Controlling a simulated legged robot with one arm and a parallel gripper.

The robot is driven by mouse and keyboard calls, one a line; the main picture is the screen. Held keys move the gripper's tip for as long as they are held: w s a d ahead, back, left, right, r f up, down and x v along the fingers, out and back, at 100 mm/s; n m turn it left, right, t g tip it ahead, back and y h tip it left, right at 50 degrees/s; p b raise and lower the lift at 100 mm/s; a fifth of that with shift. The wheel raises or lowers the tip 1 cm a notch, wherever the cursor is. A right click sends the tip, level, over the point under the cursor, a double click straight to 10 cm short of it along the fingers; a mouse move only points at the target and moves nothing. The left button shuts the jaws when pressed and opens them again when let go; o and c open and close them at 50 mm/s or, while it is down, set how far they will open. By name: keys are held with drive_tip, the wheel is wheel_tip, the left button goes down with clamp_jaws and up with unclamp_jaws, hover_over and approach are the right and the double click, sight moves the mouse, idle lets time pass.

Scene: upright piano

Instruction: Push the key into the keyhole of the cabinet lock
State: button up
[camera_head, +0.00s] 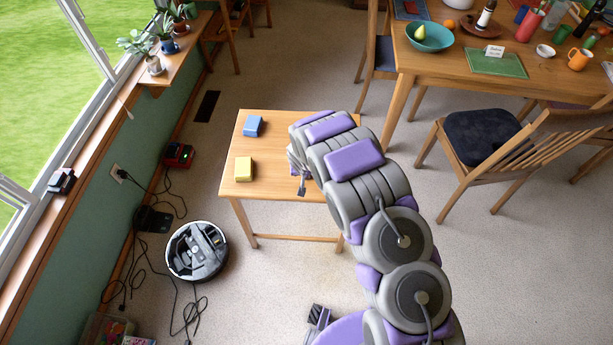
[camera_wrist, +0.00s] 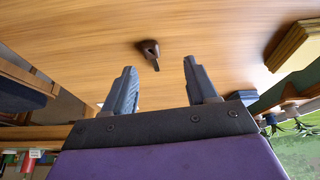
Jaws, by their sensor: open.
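A small dark brown piece with a short dark shank, apparently the key (camera_wrist: 149,48), lies on the small wooden table (camera_head: 272,184) in the wrist view. My gripper (camera_wrist: 159,72) is open, with its two dark fingers well apart and nothing between them. The brown piece shows beyond the fingertips, roughly in line with the gap and apart from both. In the head view my gripper (camera_head: 301,185) is over the table, mostly covered by my arm, and the brown piece is hidden. No cabinet lock or keyhole can be made out in either view.
A blue block (camera_head: 253,126) and a yellow block (camera_head: 243,169) sit on the table's left part. The yellow one also shows in the wrist view (camera_wrist: 297,38). A round robot vacuum (camera_head: 197,250) and cables lie left. A chair (camera_head: 480,137) and larger table stand right.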

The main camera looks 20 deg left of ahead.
sight(308, 177)
drive_tip(key=shift+w+f, duration=0.1)
drive_tip(key=shift+f, duration=0.2)
drive_tip(key=shift+w+d+f, duration=0.3)
drive_tip(key=shift+d+f, duration=0.15)
drive_tip(key=b+x, duration=0.1)
drive_tip(key=x, duration=0.2)
drive_tip(key=shift+w+f, duration=0.2)
drive_tip(key=shift+w+a+f, duration=0.1)
drive_tip(key=shift+a+f, duration=0.1)
drive_tip(key=shift+f, duration=0.05)
drive_tip(key=shift+d, duration=0.1)
drive_tip(key=shift+d, duration=0.15)
drive_tip(key=c, duration=0.5)
clamp_jaws()
